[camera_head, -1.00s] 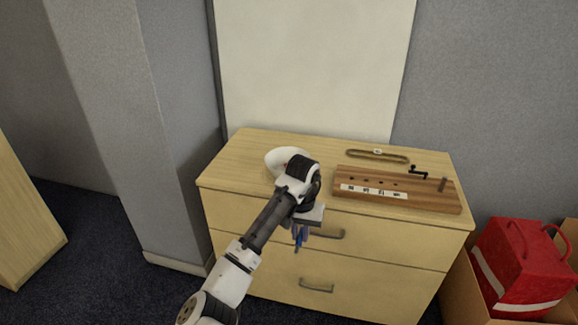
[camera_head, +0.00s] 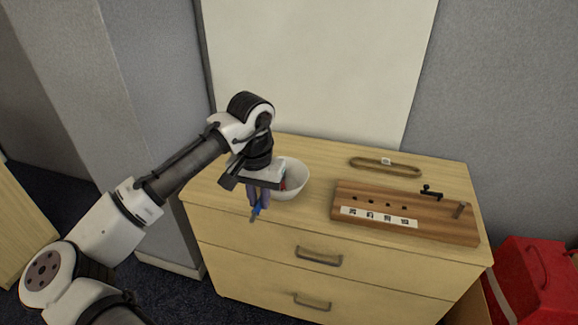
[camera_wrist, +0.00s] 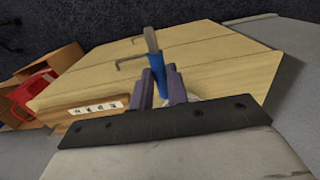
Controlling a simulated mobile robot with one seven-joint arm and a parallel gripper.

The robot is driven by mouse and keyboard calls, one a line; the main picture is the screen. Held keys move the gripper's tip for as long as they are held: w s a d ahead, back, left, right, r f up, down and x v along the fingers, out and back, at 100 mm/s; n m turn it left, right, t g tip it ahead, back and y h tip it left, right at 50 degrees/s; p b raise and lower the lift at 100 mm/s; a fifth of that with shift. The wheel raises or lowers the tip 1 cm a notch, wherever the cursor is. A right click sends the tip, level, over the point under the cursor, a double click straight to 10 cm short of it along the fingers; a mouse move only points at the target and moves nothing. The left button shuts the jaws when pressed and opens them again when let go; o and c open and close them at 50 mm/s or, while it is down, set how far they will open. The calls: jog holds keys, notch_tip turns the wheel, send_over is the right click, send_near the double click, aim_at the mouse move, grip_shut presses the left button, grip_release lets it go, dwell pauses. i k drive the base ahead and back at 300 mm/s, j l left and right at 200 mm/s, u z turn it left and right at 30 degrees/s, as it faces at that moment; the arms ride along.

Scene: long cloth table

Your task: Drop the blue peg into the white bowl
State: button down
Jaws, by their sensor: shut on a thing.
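The blue peg (camera_head: 258,209) is pinched between the dark purple fingers of my gripper (camera_head: 259,196) and points downward, with a greyish lower end. In the wrist view the blue peg (camera_wrist: 156,66) shows between the two fingers. My gripper is at the bowl's left front side in the picture and hides the bowl's left part. Something red and bluish shows inside the bowl. A pale sliver by the right finger in the wrist view may be the bowl.
A wooden block with holes and white labels (camera_head: 400,212) lies on the right of the drawer cabinet. A white board (camera_head: 315,70) stands at the back. A red bag (camera_head: 535,280) is at right.

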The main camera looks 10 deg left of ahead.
aim_at(281, 196)
jog(key=i, duration=0.85)
